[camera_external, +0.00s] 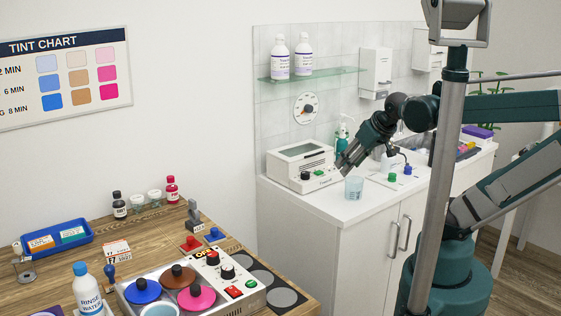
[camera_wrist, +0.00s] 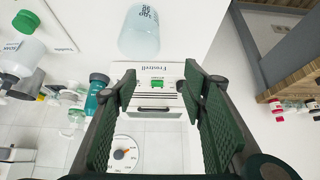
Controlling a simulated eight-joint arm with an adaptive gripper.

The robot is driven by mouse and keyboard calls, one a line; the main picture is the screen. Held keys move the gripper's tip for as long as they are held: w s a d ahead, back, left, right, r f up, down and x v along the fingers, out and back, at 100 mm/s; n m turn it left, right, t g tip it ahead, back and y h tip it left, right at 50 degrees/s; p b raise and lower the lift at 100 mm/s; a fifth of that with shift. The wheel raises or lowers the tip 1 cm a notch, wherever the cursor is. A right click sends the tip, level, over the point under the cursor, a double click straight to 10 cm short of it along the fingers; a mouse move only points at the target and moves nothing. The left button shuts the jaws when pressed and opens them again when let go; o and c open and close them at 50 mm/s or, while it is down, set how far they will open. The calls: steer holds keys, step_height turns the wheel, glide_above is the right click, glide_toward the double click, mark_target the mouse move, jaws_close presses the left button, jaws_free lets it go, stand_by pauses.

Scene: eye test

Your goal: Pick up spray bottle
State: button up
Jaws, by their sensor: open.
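My gripper (camera_external: 346,167) is over the white counter, close to the small white device, with its tips pointing down and left. In the wrist view my gripper (camera_wrist: 160,76) has its two green fingers wide apart, with nothing held between them. A pale bottle with a label and a dark blue head, seemingly the spray bottle (camera_wrist: 18,56), is at the left edge of the wrist view, well outside the fingers. In the external view it seems to be the pale bottle (camera_external: 389,162) just right of my gripper, partly hidden by it.
The white device (camera_external: 300,164) and a clear beaker (camera_external: 354,188) stand near my gripper. A wooden table (camera_external: 62,268) with paint pots is at front left.

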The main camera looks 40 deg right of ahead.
steer(key=shift+o, duration=0.2)
steer(key=shift+r, duration=0.1)
steer(key=shift+w+d+r+n+p, duration=0.15)
steer(key=shift+w+r+n+p, duration=0.3)
steer(key=shift+w+p, duration=0.15)
steer(key=w+d+n+g+h+p, duration=0.1)
steer(key=w+d+n+g+p, duration=0.1)
steer(key=w+n+p, duration=0.3)
steer(key=w+d+n+g+h+p, duration=0.1)
steer(key=w+d+n+g+p, duration=0.1)
steer(key=w+n+p, duration=0.4)
steer(key=w+d+r+n+g+h+p, duration=0.1)
steer(key=w+d+n+p, duration=0.3)
steer(key=w+p, duration=0.5)
steer(key=shift+w+n+g+h+p, duration=0.2)
steer(key=shift+n+g+h, duration=0.15)
steer(key=shift+n, duration=0.25)
steer(key=shift+w+n+g+h+p, duration=0.1)
steer(key=shift+n+g+h+p, duration=0.2)
steer(key=shift+n, duration=0.25)
steer(key=shift+w+d+f+n+g+p, duration=0.3)
steer(key=shift+f+n+p, duration=0.1)
steer(key=shift+f+n, duration=0.15)
